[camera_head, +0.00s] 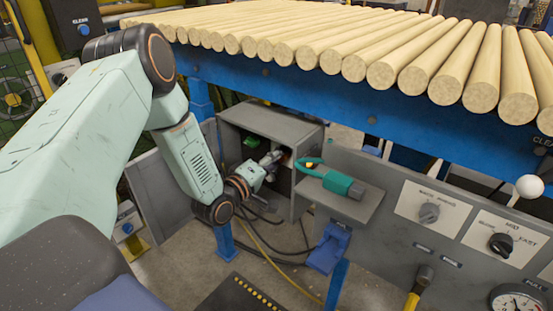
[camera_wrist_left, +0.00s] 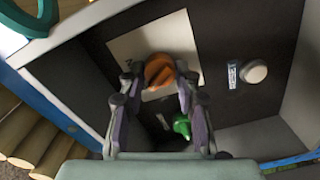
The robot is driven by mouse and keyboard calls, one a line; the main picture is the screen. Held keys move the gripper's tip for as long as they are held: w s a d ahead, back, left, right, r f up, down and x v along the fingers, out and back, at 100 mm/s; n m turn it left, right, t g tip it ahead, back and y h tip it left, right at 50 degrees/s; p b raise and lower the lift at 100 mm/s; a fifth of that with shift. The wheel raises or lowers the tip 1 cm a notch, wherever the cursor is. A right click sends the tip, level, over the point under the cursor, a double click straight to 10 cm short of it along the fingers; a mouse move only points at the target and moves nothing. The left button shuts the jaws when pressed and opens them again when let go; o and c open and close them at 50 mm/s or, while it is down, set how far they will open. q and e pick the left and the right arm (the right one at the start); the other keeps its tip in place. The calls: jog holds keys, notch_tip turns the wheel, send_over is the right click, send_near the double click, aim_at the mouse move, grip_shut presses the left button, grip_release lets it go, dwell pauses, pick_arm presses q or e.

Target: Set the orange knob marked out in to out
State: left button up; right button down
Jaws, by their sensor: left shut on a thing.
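The orange knob (camera_wrist_left: 158,69) sits on a pale plate (camera_wrist_left: 122,46) on the dark inner panel of a grey box, in the left wrist view. The marking on the plate is too small and partly covered to read. My left gripper (camera_wrist_left: 161,84) is shut on the knob, with a finger at each side of it. In the head view my left gripper (camera_head: 273,158) reaches into the open grey box (camera_head: 268,118) under the blue rail. The knob's setting cannot be told there. My right gripper is not in view.
A green knob (camera_wrist_left: 182,125) and a white button (camera_wrist_left: 254,72) are near the orange knob. A teal tool (camera_head: 332,180) lies on a shelf right of the box. Wooden rods (camera_head: 390,62) lie above. The panel at right has a grey knob (camera_head: 429,212) and a black knob (camera_head: 501,245).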

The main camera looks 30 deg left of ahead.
pick_arm(q)
jog(key=o, duration=1.2)
jog(key=shift+c, duration=0.2)
jog(key=s, duration=1.2)
jog(key=shift+a, duration=0.45)
